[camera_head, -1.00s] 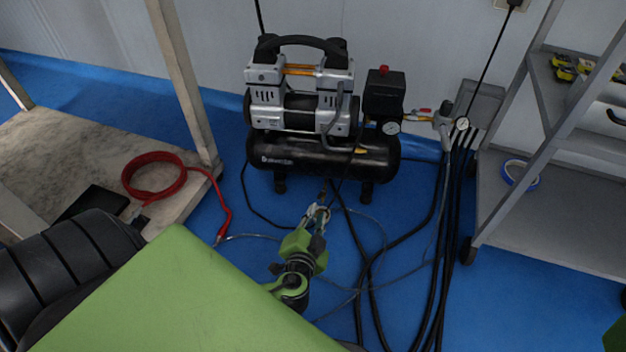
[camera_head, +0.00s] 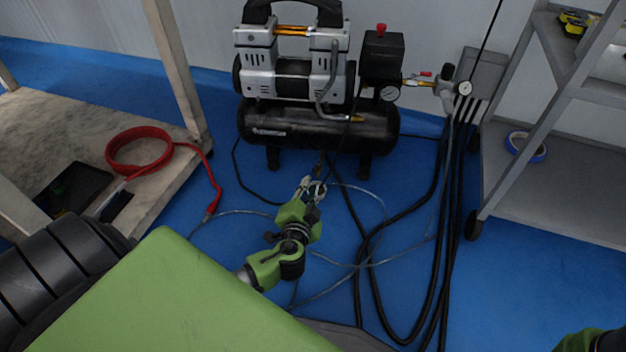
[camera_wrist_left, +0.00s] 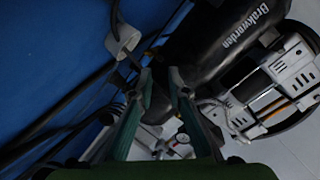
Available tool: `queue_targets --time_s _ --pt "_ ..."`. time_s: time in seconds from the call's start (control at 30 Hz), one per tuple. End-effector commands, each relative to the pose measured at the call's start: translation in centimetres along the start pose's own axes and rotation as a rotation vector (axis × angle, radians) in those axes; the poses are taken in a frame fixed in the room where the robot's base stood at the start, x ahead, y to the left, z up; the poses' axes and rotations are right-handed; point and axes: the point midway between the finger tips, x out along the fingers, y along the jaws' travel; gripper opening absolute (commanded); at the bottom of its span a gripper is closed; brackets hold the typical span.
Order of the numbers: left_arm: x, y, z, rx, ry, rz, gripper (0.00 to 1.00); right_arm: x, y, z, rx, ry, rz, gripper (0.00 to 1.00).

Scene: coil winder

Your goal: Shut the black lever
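The black lever cannot be made out for certain in either view. The air compressor with its black tank (camera_head: 275,123) stands on the blue floor in front of the wall, and the tank also shows in the left wrist view (camera_wrist_left: 215,45). My left gripper (camera_head: 312,187) is in front of and below the tank in the head view. In the left wrist view its two fingers (camera_wrist_left: 163,78) are apart with nothing seen held between them, pointing towards the area beside the tank. The right gripper is not seen; only a green part of my right arm shows at the lower right corner.
Black hoses (camera_head: 450,230) run down the floor right of my left gripper. A grey shelf unit (camera_head: 590,200) stands right, a low table (camera_head: 60,125) with a red coiled hose (camera_head: 140,150) left. A regulator with a gauge (camera_head: 465,88) sits right of the compressor.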

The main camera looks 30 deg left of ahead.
Motion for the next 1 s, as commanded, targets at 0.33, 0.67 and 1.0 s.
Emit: queue_targets --time_s 0.33,0.67,1.0 --pt "6.1 0.2 0.2 0.001 0.001 -0.001 0.16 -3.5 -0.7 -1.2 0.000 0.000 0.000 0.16" --pt "7.0 0.0 0.0 0.000 0.000 0.001 0.16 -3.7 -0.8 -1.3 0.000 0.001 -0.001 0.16" --pt "7.0 0.0 0.0 0.000 0.000 0.001 0.00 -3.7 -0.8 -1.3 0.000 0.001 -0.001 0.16"
